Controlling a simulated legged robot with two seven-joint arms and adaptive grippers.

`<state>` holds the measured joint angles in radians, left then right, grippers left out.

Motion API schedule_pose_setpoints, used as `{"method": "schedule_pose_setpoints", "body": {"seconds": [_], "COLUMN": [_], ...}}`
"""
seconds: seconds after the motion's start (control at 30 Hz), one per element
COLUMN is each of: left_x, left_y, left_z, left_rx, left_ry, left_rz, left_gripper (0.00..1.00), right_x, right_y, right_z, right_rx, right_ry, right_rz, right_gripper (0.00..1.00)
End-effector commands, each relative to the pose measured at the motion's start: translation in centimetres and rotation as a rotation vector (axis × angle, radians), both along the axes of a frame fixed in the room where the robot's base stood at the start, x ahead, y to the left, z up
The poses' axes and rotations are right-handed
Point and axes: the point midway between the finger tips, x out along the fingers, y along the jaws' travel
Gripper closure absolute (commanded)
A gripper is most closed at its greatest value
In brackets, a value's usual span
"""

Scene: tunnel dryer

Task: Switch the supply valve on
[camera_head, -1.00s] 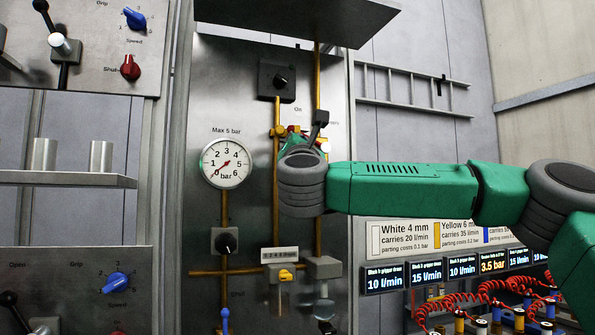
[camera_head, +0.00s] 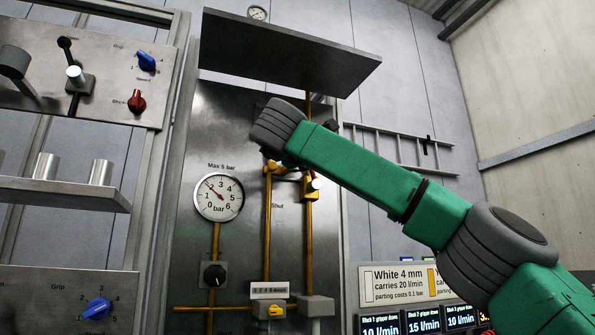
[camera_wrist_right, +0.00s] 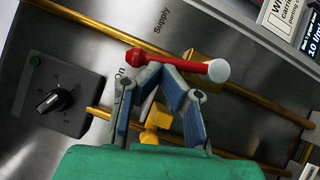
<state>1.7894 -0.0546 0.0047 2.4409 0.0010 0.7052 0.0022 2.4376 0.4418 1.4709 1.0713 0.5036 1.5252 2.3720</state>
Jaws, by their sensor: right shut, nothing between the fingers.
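The supply valve's red lever (camera_wrist_right: 170,60) with a pale round end shows in the right wrist view, by the printed words "Supply" and "On". Its pale end (camera_head: 316,184) also shows in the head view, beside the brass pipes. My right gripper (camera_wrist_right: 161,72) is shut and empty, its fingertips right at the lever; I cannot tell whether they touch it. In the head view the fingers are hidden behind my right wrist. The pressure gauge (camera_head: 229,204) has its red needle between 1 and 2. My left gripper is not in view.
A black block with a knob (camera_wrist_right: 52,101) is beside the gripper. A grey plate (camera_head: 285,55) juts out above the panel. A black knob (camera_head: 214,274) and a yellow handle (camera_head: 276,311) sit lower. A shelf with metal cylinders (camera_head: 65,193) is at left.

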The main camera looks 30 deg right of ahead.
Motion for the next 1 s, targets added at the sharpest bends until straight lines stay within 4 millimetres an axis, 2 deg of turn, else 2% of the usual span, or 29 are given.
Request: {"method": "schedule_pose_setpoints", "body": {"seconds": [0.33, 1.0], "left_x": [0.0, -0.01], "left_y": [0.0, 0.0], "left_z": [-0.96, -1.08], "left_rx": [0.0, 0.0], "left_ry": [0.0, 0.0], "left_rz": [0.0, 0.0], "left_gripper": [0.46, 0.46], "right_x": [-0.23, -0.26], "right_y": [-0.9, -1.08], "right_z": [0.44, 0.57], "right_rx": [-0.003, -0.004], "right_ry": [0.0, 0.0], "right_rz": [-0.001, -0.001], "right_gripper": [1.0, 1.0]}}
